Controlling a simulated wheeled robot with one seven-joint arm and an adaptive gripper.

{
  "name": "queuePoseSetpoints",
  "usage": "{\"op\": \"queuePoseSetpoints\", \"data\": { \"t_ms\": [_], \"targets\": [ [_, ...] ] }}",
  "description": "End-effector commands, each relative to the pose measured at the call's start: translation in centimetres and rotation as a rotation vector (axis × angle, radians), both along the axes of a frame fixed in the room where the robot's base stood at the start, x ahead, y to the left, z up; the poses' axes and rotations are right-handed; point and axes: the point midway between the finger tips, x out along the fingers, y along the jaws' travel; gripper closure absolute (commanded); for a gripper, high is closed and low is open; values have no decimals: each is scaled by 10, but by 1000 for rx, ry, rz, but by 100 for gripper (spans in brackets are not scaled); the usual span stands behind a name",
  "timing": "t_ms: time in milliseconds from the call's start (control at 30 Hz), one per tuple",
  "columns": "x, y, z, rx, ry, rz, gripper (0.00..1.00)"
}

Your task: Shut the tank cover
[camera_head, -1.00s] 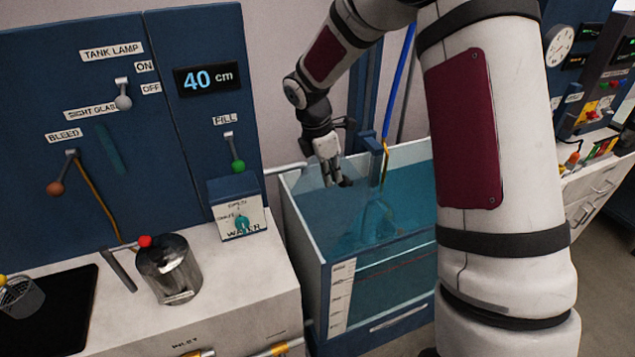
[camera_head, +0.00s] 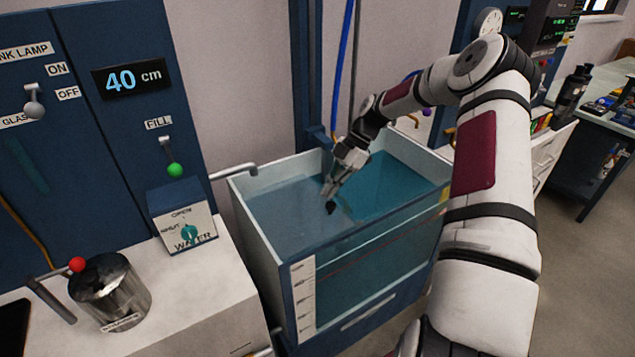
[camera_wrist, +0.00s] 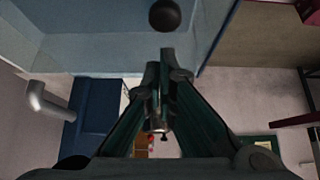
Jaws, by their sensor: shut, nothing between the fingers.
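The tank (camera_head: 300,240) stands in the middle of the head view, with clear walls, a pale rim and blue water inside. A pale see-through pane (camera_head: 285,200), which looks like the cover, lies over its left part; the right part shows darker blue. Its exact edges are hard to tell. A round black knob (camera_head: 331,208) sits near the pane's right side; it also shows in the wrist view (camera_wrist: 165,15). My gripper (camera_head: 328,192) is shut and empty, pointing down over the tank beside the knob. In the wrist view its fingertips (camera_wrist: 165,65) are just short of the knob.
A metal spout (camera_head: 235,172) reaches over the tank's left rim. A blue post (camera_head: 305,80) and blue hose (camera_head: 342,70) stand behind. A steel beaker (camera_head: 110,290) and a water valve box (camera_head: 182,215) are on the left counter.

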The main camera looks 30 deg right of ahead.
Motion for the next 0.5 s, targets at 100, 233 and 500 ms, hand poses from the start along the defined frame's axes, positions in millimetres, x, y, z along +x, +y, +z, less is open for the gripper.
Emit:
{"op": "queuePoseSetpoints", "data": {
  "t_ms": [100,233,500],
  "targets": [
    [1,-5,-13,12,-1,1,100],
    [1,-9,-21,10,1,1,100],
    [0,-11,-28,8,2,1,100]
  ]
}}
